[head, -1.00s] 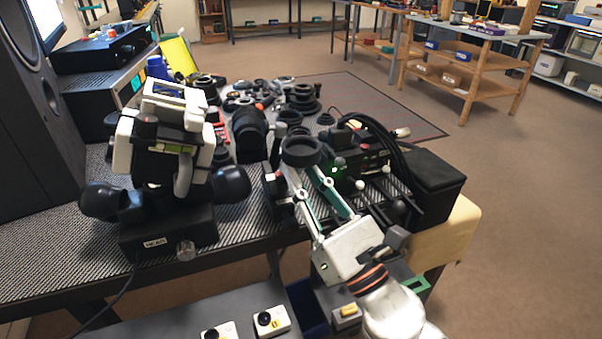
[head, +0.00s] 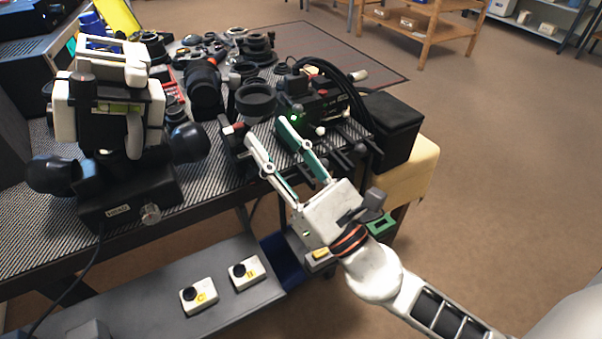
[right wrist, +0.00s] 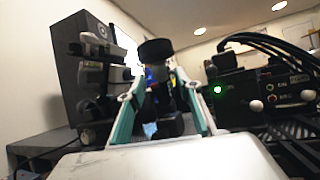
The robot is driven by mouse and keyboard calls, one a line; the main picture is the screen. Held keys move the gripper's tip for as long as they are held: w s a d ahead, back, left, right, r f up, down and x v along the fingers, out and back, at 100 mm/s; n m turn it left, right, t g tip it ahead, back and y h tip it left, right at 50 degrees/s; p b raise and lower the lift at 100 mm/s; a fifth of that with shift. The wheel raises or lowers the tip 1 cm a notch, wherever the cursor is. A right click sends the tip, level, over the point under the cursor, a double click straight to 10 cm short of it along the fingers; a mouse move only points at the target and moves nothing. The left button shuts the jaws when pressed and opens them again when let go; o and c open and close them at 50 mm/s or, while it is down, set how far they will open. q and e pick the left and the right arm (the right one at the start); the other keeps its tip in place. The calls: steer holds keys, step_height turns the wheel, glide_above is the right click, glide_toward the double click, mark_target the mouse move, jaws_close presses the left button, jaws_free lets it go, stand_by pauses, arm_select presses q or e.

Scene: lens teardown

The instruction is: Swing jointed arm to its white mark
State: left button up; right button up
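A black ring-shaped cup (head: 256,99) stands at the front edge of the bench, beside a black control box (head: 318,107) with a lit green light. I cannot tell for sure whether the cup belongs to the jointed arm. A short part with a white and red end (head: 234,128) sits just left below it; I cannot make out a separate white mark. My right gripper (head: 267,131) is open and empty, its fingertips just in front of and below the cup. In the right wrist view the cup (right wrist: 155,50) shows beyond the spread fingers (right wrist: 157,85). My left gripper is not in view.
A black and white microscope-like device (head: 110,110) stands on the left of the bench. Several lens parts (head: 215,45) lie behind. A black box (head: 388,128) and cables are at the right. A lower grey shelf (head: 160,290) holds two small white boxes, C (head: 199,296) and B (head: 246,272).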

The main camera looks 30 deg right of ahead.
steer(key=v, duration=0.8)
steer(key=shift+s+f, duration=0.1)
